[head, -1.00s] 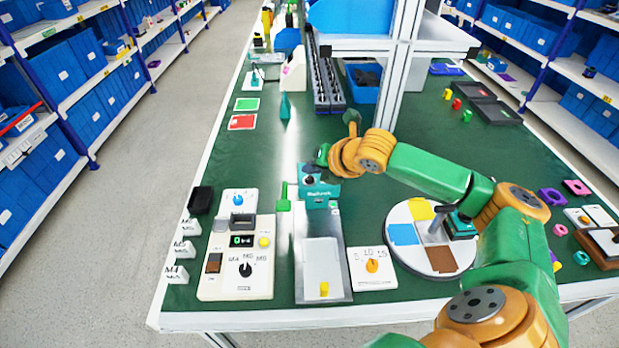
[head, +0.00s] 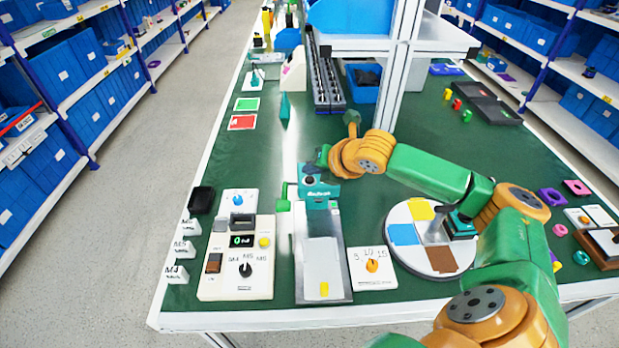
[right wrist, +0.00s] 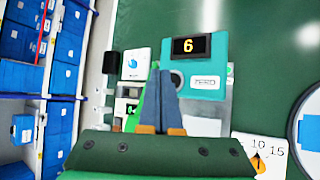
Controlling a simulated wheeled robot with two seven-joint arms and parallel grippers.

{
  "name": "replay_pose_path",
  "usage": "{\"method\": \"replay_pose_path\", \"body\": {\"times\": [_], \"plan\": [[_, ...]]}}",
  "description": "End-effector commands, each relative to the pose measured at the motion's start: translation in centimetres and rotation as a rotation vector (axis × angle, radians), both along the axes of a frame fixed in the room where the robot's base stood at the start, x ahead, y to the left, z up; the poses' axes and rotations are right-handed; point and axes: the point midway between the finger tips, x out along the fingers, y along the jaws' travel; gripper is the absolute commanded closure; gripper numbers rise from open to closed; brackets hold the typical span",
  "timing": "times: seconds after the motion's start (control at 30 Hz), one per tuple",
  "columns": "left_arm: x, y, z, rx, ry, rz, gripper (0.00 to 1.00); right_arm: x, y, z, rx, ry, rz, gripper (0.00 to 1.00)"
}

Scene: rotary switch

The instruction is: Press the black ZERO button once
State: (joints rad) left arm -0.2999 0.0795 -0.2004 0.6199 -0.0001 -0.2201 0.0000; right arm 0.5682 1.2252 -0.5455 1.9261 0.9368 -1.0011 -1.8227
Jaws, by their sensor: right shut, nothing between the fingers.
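A teal unit (right wrist: 222,55) with a dark display (right wrist: 190,45) reading 6 shows in the right wrist view. Below the display is a white patch (right wrist: 206,82) with small lettering that looks like ZERO. My left gripper is not in view.
Left of the plate are a blue-knob panel (head: 238,200) and a panel (head: 209,287) with display, yellow button and black knob. A 5-10-15 dial panel (head: 373,282) and a coloured disc (head: 428,268) lie right. A green part (head: 283,197) stands close left of my gripper.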

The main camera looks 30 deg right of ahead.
Motion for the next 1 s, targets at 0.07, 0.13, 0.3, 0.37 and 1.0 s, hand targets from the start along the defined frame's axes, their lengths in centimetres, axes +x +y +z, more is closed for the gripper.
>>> {"method": "replay_pose_path", "body": {"times": [0.07,0.13,0.3,0.37,1.0], "plan": [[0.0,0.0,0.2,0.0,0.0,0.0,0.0,0.0,0.0,-0.3,0.001,0.002,0.0,1.0],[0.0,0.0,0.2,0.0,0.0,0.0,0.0,0.0,0.0,-0.6,0.001,0.004,0.0,1.0],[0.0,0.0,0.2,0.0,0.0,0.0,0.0,0.0,0.0,-0.7,0.0,0.0,0.0,1.0],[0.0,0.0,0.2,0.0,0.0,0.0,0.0,0.0,0.0,-0.7,0.0,0.0,0.0,1.0],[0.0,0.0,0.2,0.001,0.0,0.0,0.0,0.0,0.0,-1.3,0.0,0.001,0.0,1.0]]}}
